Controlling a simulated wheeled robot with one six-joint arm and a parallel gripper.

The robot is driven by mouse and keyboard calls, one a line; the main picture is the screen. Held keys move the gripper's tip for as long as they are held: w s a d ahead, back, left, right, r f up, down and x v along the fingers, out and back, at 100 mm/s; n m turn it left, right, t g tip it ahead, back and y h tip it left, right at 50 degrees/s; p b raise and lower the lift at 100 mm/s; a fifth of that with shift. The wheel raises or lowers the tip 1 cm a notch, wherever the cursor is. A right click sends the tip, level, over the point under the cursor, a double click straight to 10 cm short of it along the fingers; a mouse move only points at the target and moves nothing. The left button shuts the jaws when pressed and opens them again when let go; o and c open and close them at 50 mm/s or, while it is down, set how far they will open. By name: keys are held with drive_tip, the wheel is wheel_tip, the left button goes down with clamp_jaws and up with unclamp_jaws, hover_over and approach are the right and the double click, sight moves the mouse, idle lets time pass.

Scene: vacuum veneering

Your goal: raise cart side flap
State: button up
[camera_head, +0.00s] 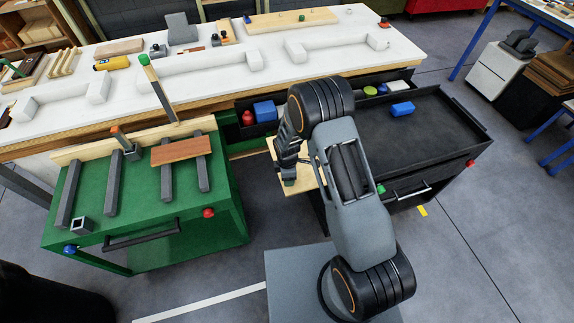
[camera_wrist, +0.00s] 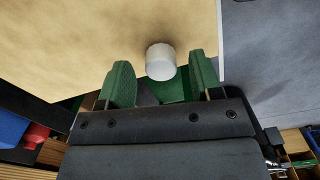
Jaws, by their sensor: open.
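The black cart (camera_head: 435,125) stands right of centre in the head view, with a dark tray top and a front handle. A pale wooden panel, apparently its side flap (camera_head: 303,182), shows at its left side, partly covered by my arm. In the wrist view the flap (camera_wrist: 110,30) fills the upper left and carries a short white cylindrical knob (camera_wrist: 160,62). My gripper (camera_wrist: 162,78) is open, its green fingers on either side of the knob with gaps visible. Whether the knob is fully between the fingertips is unclear. In the head view the fingertips are hidden.
A green cart (camera_head: 140,215) with grey bars and a brown wood strip (camera_head: 181,149) stands to the left. A long white-topped workbench (camera_head: 215,95) runs behind. The floor right of the black cart is free.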

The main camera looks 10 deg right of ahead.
wheel_tip(320, 180, up, 12)
drive_tip(key=shift+a+r+b, duration=0.2)
drive_tip(key=shift+b, duration=0.15)
idle(0.5)
drive_tip(key=s+d+r+m+t, duration=0.2)
drive_tip(key=s+d+r+m, duration=0.2)
drive_tip(key=s+r+m, duration=0.4)
drive_tip(key=s+d+r+m+t, duration=0.2)
drive_tip(key=s+d+r+m, duration=0.3)
drive_tip(key=s+r+m, duration=0.4)
wheel_tip(320, 180, up, 4)
drive_tip(key=shift+s+d+f+m, duration=0.2)
drive_tip(key=shift+s+d+m, duration=0.1)
drive_tip(key=shift+m, duration=0.1)
